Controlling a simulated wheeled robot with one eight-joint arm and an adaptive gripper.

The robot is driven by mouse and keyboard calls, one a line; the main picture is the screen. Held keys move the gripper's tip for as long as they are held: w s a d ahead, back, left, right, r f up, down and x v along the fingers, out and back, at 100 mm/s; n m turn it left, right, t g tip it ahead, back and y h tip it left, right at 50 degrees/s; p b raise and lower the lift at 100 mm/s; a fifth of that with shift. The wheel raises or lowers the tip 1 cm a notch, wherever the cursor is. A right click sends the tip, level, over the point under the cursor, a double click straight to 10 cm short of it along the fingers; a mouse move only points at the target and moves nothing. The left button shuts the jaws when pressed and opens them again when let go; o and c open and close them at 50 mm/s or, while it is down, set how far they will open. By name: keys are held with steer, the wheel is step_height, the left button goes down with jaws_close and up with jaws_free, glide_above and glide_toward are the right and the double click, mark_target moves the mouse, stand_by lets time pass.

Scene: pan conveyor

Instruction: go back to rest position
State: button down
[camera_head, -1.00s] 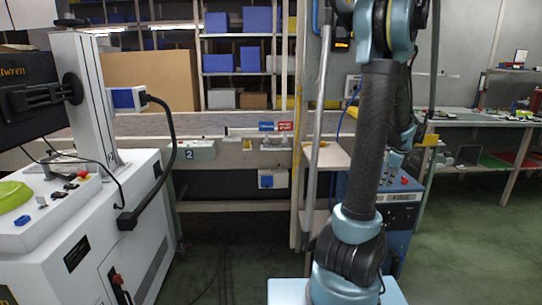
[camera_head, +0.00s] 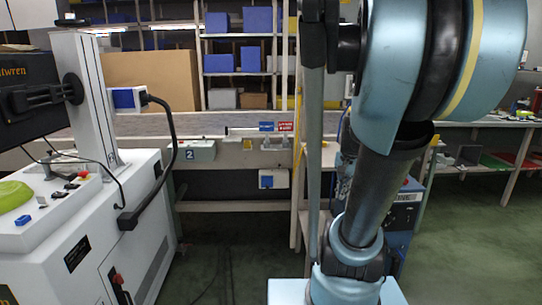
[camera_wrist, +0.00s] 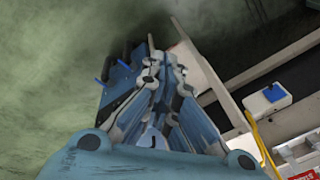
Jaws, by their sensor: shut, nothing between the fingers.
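My gripper (camera_wrist: 152,52) shows in the wrist view with its fingers close together and nothing between them. Green floor and a blue cabinet lie beyond the fingers in that view. In the head view my arm rises from its base at the lower right, and its large blue-grey upper joint fills the upper right. The gripper itself cannot be made out in the head view.
A white machine (camera_head: 80,240) with a green round piece (camera_head: 12,196) stands at the left. A workbench (camera_head: 230,125) with shelves of blue boxes (camera_head: 257,20) runs along the back. A blue cabinet (camera_head: 400,215) stands behind my arm.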

steer(key=s+a+f+n, duration=0.5)
steer(key=s+n, duration=0.4)
steer(key=s, duration=0.2)
steer(key=shift+a+n, duration=0.3)
steer(key=shift+a, duration=0.1)
steer(key=shift+f, duration=0.1)
steer(key=shift+w+f, duration=0.2)
steer(key=shift+w, duration=0.3)
